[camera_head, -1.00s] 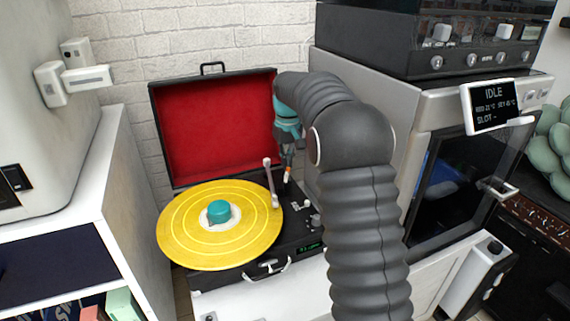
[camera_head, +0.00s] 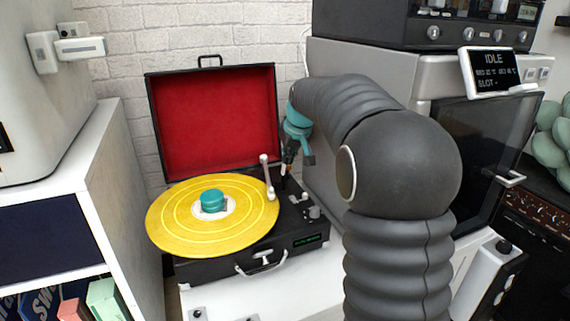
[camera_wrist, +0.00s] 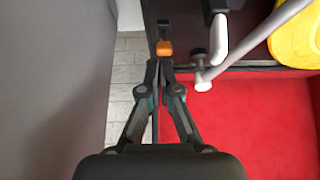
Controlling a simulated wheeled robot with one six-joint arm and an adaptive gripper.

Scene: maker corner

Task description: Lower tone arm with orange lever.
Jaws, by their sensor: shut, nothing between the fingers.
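The turntable (camera_head: 225,262) is an open black suitcase player with a red-lined lid. A yellow record (camera_head: 180,222) with a teal piece at its centre lies on it. The white tone arm (camera_head: 267,172) stands at the record's right edge; it also shows in the wrist view (camera_wrist: 262,32). The orange lever (camera_wrist: 164,47) is in the wrist view, left of the tone arm's base. My gripper (camera_wrist: 159,64) is shut and empty, its fingertips just short of the orange tip; contact cannot be told. In the head view my gripper (camera_head: 286,171) is at the turntable's back right corner.
A large grey machine (camera_head: 325,125) with a display stands close to the right of the turntable. A white shelf (camera_head: 110,180) is at the left. A brick wall is behind. The space above the record is clear.

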